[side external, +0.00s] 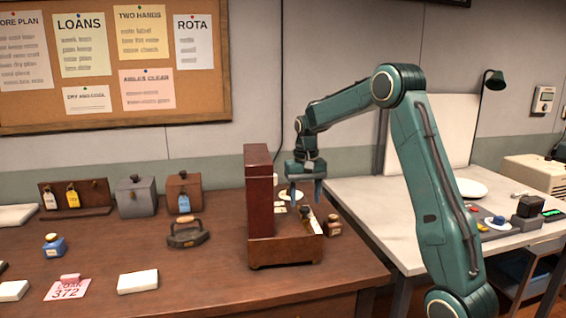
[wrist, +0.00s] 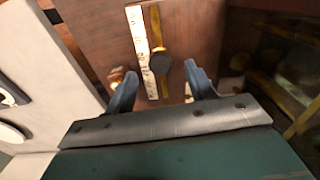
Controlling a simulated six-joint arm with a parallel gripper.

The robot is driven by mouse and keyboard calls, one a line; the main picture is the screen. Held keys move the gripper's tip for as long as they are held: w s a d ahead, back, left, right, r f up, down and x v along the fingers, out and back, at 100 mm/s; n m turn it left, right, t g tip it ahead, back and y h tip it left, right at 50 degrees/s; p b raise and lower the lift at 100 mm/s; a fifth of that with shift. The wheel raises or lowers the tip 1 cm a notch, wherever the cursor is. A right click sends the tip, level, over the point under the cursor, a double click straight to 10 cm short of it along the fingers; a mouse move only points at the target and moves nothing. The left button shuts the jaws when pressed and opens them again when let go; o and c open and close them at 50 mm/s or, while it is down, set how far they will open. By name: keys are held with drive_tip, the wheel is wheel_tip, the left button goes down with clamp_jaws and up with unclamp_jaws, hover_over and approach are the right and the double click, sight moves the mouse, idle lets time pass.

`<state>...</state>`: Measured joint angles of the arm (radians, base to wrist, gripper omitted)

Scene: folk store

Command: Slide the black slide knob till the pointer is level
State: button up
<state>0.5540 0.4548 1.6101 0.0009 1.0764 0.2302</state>
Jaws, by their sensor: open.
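The black slide knob (wrist: 160,63) is a round dark cap on a narrow brass track (wrist: 155,25) in the wrist view. A white marked scale strip (wrist: 138,40) runs along the track's left side. The track is on a brown wooden instrument (side external: 259,205) with a tall upright part and a low base, at the table's right end. My gripper (wrist: 163,84) is open, its two blue fingers apart on either side of the track, with the knob between and slightly beyond the tips. In the side view my gripper (side external: 306,192) hangs over the base. I cannot make out the pointer.
A small brown bottle (side external: 332,226) stands close to the right of the base. A dark iron weight (side external: 187,233) stands to the left. The white-topped bench (side external: 385,215) is to the right. The brown table's front is clear near the instrument.

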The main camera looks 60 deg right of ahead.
drive_tip(key=shift+r, duration=1.65)
drive_tip(key=shift+a+r, duration=0.15)
drive_tip(key=shift+a, duration=0.1)
drive_tip(key=s+a+r+n+t, duration=0.1)
drive_tip(key=s+a+r+n, duration=0.1)
drive_tip(key=s+a+r, duration=0.35)
drive_tip(key=s+a+r+n+t, duration=0.1)
drive_tip(key=s+a+r+n, duration=0.15)
drive_tip(key=a, duration=0.65)
drive_tip(key=s+a+f+n+t, duration=0.1)
drive_tip(key=s+a+n, duration=0.1)
drive_tip(key=s+a, duration=0.3)
drive_tip(key=s+a+f+n+t, duration=0.1)
drive_tip(key=s+a+n+t, duration=0.1)
drive_tip(key=s+a, duration=0.3)
drive_tip(key=s, duration=0.4)
drive_tip(key=shift+s+f+t, duration=0.25)
drive_tip(key=shift+s+t, duration=0.05)
drive_tip(key=shift+s, duration=0.05)
